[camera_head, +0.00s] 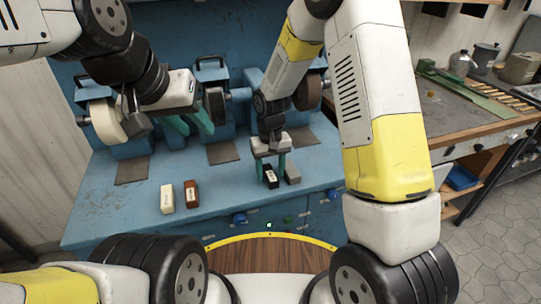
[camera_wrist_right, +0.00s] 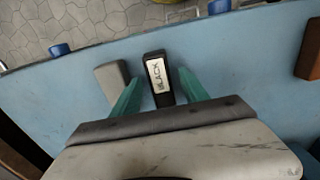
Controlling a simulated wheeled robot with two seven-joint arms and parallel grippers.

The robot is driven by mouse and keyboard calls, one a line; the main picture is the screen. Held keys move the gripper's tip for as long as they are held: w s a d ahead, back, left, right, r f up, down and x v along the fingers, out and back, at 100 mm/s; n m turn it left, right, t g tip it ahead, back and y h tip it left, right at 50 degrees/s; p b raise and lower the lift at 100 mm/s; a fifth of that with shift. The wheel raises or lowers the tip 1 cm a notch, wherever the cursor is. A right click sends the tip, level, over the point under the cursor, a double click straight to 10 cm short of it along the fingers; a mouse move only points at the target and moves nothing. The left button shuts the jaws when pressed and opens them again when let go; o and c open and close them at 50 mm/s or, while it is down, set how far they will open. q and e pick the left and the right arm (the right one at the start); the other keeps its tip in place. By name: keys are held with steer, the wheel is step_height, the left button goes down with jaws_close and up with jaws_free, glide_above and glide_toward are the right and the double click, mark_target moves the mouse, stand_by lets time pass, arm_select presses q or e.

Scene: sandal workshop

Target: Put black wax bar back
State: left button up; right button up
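The black wax bar (camera_head: 271,182) with a white label stands on the blue bench top. In the right wrist view the black wax bar (camera_wrist_right: 158,88) has its label reading "BLACK" facing the camera. My right gripper (camera_head: 270,173) is lowered over it, with one teal finger on each side. In the right wrist view the fingers of my right gripper (camera_wrist_right: 160,76) are apart, with narrow gaps to the bar. My left gripper (camera_head: 198,133) is raised at the left in front of the grinding machines, its teal fingers apart and nothing between them.
A grey bar (camera_head: 292,174) stands close beside the black one. A white bar (camera_head: 167,198) and a brown bar (camera_head: 191,195) stand further left on the blue bench (camera_head: 110,210). Buffing wheels (camera_head: 105,122) line the back. The bench between the brown and black bars is clear.

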mark_target(271, 174)
steer(key=shift+r, duration=0.1)
step_height(271, 174, up, 12)
steer(key=s+d+r+m+t+y, duration=0.1)
steer(key=s+d+r, duration=0.2)
steer(key=d+r, duration=0.15)
steer(key=s+d+r+t, duration=0.1)
steer(key=s+d+r, duration=0.2)
steer(key=r, duration=0.3)
steer(key=s+d+r+m+t, duration=0.1)
steer(key=s+d+r+t, duration=0.1)
steer(key=s, duration=0.4)
steer(key=s+d+r+m+t+y, duration=0.1)
steer(key=s+d+r+t, duration=0.1)
steer(key=s+d+r, duration=0.2)
steer(key=s, duration=0.3)
steer(key=shift+d, duration=0.25)
steer(key=shift+r, duration=0.1)
